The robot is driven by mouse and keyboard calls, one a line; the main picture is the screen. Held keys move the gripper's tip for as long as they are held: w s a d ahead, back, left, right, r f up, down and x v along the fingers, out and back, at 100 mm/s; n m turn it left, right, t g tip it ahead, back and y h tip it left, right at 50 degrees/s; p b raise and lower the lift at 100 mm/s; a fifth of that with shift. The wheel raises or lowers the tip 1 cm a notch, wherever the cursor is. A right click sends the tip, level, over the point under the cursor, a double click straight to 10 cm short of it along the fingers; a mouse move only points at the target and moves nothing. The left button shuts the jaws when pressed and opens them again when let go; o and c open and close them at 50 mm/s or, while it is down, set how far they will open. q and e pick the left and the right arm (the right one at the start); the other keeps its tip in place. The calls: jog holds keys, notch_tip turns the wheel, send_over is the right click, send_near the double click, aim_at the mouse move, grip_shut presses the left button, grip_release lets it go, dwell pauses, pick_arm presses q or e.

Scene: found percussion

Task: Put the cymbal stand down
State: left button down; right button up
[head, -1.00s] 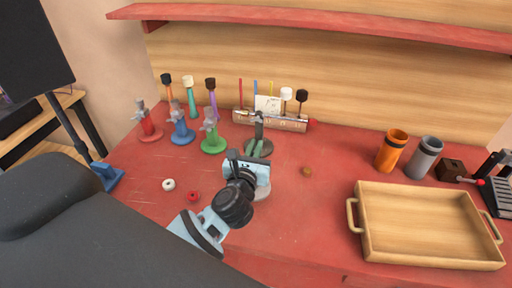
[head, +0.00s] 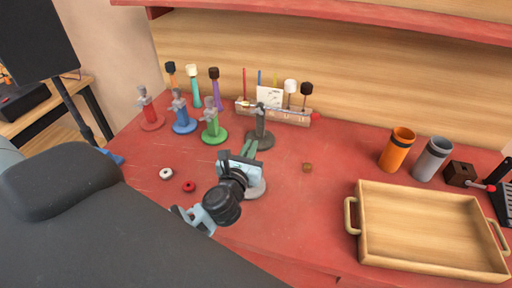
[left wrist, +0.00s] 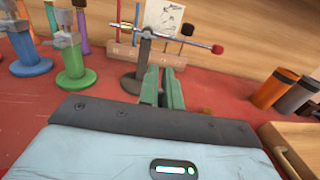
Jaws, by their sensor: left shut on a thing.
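The cymbal stand, a dark grey post on a round base (head: 259,141), stands upright on the red table, and its base appears to rest on the tabletop. In the left wrist view the stand (left wrist: 145,58) rises just beyond the fingertips. My left gripper (head: 250,148), with green fingers, reaches low to the post from the near side and is shut on the stand. Its fingers (left wrist: 163,82) hide part of the post and base, so the exact contact is unclear. My right gripper does not show.
Red, blue and green stands (head: 212,134) are at left. Behind is a rack (head: 283,115) with mallets.

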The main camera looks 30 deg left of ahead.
pick_arm(q)
jog(key=shift+a+r, duration=0.15)
jog(key=shift+r, duration=0.05)
jog(key=shift+f, duration=0.3)
jog(key=c, duration=1.6)
grip_release()
jog(key=shift+r, duration=0.1)
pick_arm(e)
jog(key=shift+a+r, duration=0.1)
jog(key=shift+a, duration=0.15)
pick_arm(q)
jog(key=shift+r, duration=0.1)
jog(key=shift+s, duration=0.25)
jog(key=shift+b+v, duration=0.9)
jog(key=shift+v, duration=4.95)
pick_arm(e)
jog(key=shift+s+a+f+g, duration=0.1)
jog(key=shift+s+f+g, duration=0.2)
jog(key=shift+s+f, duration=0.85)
